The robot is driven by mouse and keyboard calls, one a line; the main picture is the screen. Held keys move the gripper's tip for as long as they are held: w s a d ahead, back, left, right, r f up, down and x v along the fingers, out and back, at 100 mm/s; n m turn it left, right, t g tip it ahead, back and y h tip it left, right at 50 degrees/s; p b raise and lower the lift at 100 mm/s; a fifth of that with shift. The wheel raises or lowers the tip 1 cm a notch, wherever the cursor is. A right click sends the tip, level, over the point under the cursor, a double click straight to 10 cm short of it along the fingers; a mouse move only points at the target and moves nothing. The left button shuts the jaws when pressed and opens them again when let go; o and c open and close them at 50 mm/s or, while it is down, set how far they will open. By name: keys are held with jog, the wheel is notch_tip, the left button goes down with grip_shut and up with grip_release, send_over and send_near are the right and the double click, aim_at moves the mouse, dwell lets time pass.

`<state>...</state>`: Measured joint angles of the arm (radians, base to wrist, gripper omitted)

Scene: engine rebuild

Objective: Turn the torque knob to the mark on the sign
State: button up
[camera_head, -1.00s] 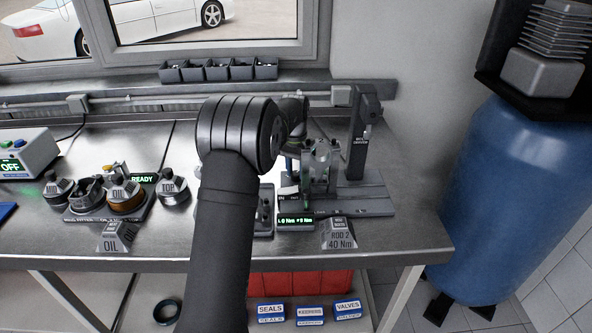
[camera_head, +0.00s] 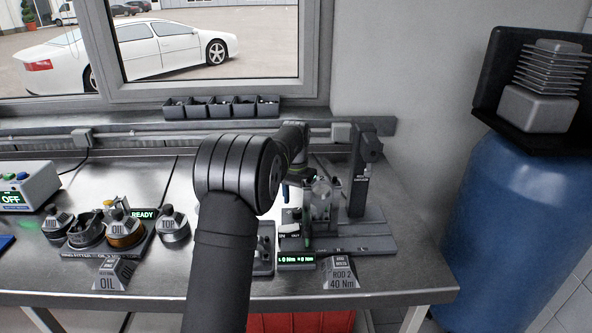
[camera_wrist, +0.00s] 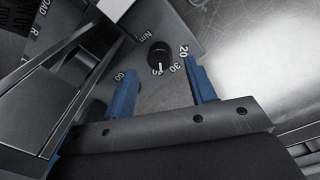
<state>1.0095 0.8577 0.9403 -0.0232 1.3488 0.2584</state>
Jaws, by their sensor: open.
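The torque knob (camera_wrist: 159,52) is small, round and black with a white pointer line, in the wrist view. The sign (camera_head: 341,274) reads "ROD 2 40 Nm". In the head view my arm hides the knob.
A green-lit display (camera_head: 296,259) stands left of the sign. A dark post (camera_head: 359,180) and a clear-looking fixture (camera_head: 321,203) stand close right of my gripper. Ring fitter pots (camera_head: 124,232) and an OIL sign (camera_head: 113,273) are at left. The bench front between the signs is partly clear.

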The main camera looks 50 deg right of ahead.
notch_tip(320, 180, up, 14)
jog(key=shift+w, duration=0.15)
dwell(0.3)
jog(key=n, duration=0.4)
send_near(297, 210)
notch_tip(297, 210, down, 9)
jog(key=shift+r, duration=0.15)
jog(key=shift+c, duration=0.4)
